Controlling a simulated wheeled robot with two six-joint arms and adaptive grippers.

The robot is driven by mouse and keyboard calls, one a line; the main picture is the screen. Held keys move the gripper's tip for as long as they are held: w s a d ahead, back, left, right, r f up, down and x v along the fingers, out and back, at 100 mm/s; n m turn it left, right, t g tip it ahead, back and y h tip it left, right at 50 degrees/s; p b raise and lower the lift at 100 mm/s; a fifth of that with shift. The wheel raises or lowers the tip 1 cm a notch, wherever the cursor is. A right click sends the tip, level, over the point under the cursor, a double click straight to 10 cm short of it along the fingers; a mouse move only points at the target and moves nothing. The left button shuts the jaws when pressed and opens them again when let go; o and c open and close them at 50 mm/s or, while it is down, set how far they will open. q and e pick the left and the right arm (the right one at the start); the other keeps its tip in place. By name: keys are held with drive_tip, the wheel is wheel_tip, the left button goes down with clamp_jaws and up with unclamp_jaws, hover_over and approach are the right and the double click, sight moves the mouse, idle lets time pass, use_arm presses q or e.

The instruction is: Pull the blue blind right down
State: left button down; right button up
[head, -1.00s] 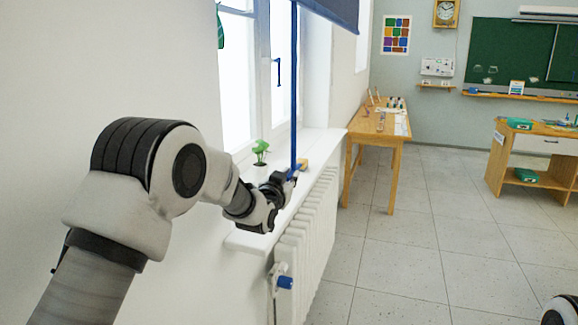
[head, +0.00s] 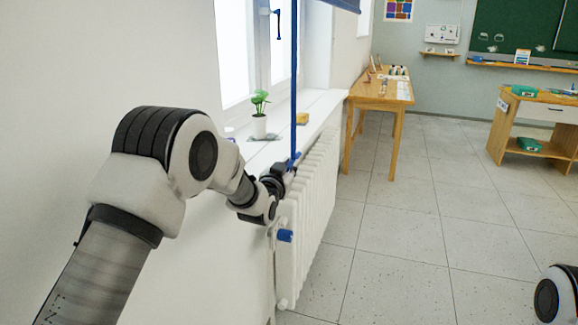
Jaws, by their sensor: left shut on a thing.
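Only the lower edge of the dark blue blind (head: 345,4) shows at the top of the head view; the rest is cut off above. A blue pull strap (head: 294,90) hangs straight down from it in front of the window. My left gripper (head: 289,169) is shut on the lower end of the blue strap. It is just in front of the sill's edge, by the top of the radiator, and its fingertips are small and partly hidden. My right gripper is out of view; only a piece of my arm shows at the bottom right.
A white sill (head: 322,105) holds a potted plant (head: 260,117) and a yellow block (head: 303,118). Below it is a white radiator (head: 312,200) with a blue valve knob (head: 285,236). A wooden table (head: 384,92) stands behind.

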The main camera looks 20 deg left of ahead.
use_arm(q)
drive_tip(key=c, duration=1.1)
unclamp_jaws()
drive_tip(key=shift+w, duration=0.1)
drive_tip(key=shift+c, duration=0.2)
drive_tip(key=s, duration=1.2)
drive_tip(key=shift+a, duration=0.2)
